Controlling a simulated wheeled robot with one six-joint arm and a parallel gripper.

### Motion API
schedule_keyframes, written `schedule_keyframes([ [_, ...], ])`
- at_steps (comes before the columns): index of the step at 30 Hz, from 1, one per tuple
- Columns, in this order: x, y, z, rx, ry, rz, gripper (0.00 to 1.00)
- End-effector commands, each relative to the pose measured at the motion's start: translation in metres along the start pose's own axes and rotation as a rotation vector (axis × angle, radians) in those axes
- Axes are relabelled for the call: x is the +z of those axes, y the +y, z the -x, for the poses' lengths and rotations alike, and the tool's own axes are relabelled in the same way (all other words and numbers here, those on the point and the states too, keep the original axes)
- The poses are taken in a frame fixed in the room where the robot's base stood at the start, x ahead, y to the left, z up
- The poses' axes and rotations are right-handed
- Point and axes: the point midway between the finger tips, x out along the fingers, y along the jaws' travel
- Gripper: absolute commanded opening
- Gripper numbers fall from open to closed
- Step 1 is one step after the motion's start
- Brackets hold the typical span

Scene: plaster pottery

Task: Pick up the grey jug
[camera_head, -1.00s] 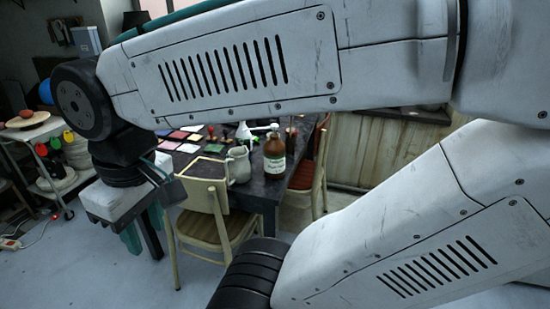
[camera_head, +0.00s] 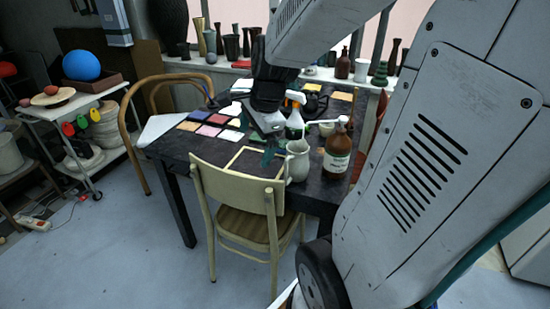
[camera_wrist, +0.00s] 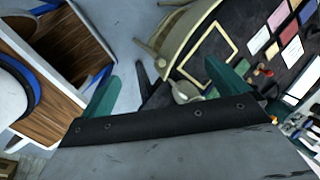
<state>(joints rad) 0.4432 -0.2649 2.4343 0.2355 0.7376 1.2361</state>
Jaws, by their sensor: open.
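The grey jug (camera_head: 298,161) stands upright on the dark table (camera_head: 177,150), near its front edge. My gripper (camera_head: 269,148) is above the table, to the left of the jug and apart from it in the head view. In the wrist view my gripper (camera_wrist: 162,72) has its two teal fingers spread wide with nothing between them that they touch. The pale jug (camera_wrist: 184,92) shows there only in part, beside the right finger, its lower part hidden behind the dark gripper body.
A brown bottle (camera_head: 337,152) stands just right of the jug. A wooden chair (camera_head: 238,198) is in front of the table. Colour tiles (camera_head: 208,131) and a light frame (camera_head: 250,160) lie left of the jug.

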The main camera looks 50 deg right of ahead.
Motion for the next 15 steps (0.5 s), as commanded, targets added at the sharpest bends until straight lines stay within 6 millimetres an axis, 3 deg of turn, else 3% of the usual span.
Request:
schedule_keyframes([
  [1, -0.028, -0.013, -0.017, -0.015, 0.01, -0.239, 0.99],
  [3, -0.065, -0.028, -0.038, -0.055, 0.021, -0.573, 0.99],
  [7, -0.134, -0.041, -0.072, -0.136, 0.037, -1.128, 0.99],
  [12, -0.193, -0.039, -0.098, -0.217, 0.043, -1.571, 0.99],
  [15, -0.21, -0.037, -0.105, -0.245, 0.044, -1.699, 0.99],
])
